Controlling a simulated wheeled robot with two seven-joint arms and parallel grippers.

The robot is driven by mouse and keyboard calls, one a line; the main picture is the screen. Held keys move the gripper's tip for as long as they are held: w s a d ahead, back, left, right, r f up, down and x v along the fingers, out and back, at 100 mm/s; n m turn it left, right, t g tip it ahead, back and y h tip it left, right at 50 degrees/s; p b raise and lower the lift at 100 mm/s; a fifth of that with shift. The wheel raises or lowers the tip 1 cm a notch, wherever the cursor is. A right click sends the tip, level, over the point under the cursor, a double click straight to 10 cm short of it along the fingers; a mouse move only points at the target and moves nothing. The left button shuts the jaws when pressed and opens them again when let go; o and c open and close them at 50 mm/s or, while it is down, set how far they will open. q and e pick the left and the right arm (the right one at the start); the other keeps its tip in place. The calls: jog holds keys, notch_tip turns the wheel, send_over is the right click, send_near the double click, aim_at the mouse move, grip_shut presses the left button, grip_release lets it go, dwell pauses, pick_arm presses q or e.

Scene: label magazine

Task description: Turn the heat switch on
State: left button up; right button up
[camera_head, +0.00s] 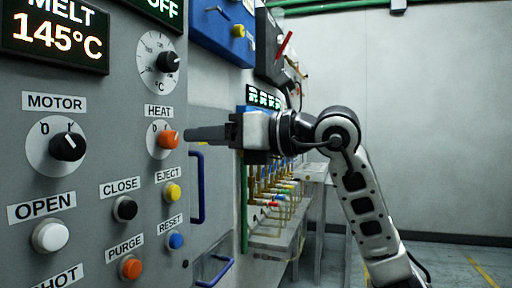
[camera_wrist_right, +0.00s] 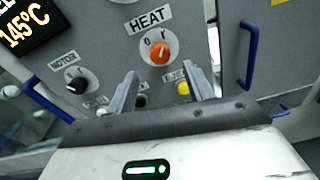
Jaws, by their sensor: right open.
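The heat switch (camera_head: 168,139) is an orange knob on a white round dial, under the HEAT label on the grey panel. In the right wrist view the heat switch (camera_wrist_right: 160,53) sits just above and between my fingertips, with marks above it. I cannot tell for certain which mark its pointer faces. My right gripper (camera_head: 188,134) comes in from the right, its tips close in front of the knob. In the wrist view my right gripper (camera_wrist_right: 160,72) has its two fingers apart, with nothing between them. My left gripper is out of view.
The black motor knob (camera_head: 67,146) is left of the heat switch. The yellow eject button (camera_head: 172,192) and black close button (camera_head: 125,208) are below it. A blue handle (camera_head: 197,187) stands out from the panel's right side. A temperature dial (camera_head: 168,61) is above.

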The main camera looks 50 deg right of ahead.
pick_arm(q)
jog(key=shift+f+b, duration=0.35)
jog(key=shift+b, duration=0.9)
pick_arm(e)
jog(key=v, duration=0.8)
jog(key=shift+s+d, duration=0.15)
jog(key=shift+s, duration=0.2)
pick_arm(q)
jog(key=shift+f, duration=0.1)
pick_arm(e)
jog(key=shift+w, duration=0.1)
